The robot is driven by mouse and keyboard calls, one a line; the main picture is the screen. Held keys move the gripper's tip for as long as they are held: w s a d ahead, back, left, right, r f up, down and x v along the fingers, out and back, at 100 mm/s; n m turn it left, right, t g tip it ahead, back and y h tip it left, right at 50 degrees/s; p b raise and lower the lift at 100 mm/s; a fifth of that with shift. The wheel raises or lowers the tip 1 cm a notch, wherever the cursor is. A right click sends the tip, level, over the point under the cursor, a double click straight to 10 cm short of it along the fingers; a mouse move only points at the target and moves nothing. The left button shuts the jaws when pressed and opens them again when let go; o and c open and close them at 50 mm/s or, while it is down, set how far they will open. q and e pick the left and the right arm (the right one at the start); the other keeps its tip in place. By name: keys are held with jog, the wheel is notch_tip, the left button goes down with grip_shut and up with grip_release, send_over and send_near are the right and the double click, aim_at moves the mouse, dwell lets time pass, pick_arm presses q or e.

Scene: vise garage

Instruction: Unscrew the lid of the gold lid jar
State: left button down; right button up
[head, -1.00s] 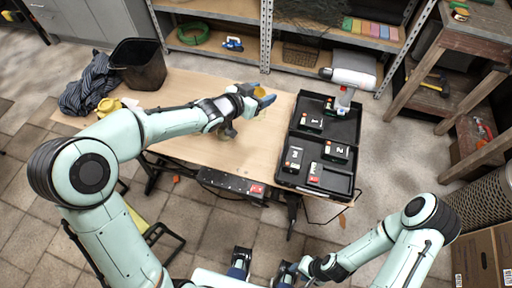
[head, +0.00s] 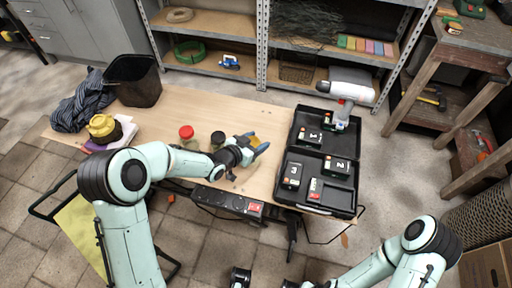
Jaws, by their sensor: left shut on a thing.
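My left gripper (head: 258,146) is over the front middle of the wooden table. Its blue fingers are shut on the gold lid (head: 256,140), which shows between them. The jar's body under the lid is hidden by my gripper and wrist, so I cannot tell whether lid and jar are apart. Only a small dark part of what seems to be my right gripper shows at the bottom edge, and its fingers cannot be made out.
A red-lidded jar (head: 187,133) and a black-lidded jar (head: 217,138) stand close left of my left gripper. An open black case (head: 318,206) with battery packs and a drill (head: 344,108) is to the right. A black bin (head: 133,80), cloth and yellow item are at left.

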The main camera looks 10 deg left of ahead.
pick_arm(q)
jog(key=shift+f, duration=1.55)
jog(key=shift+f, duration=0.1)
jog(key=shift+f+b, duration=0.15)
jog(key=shift+b, duration=0.25)
jog(key=shift+c, duration=1.5)
grip_release()
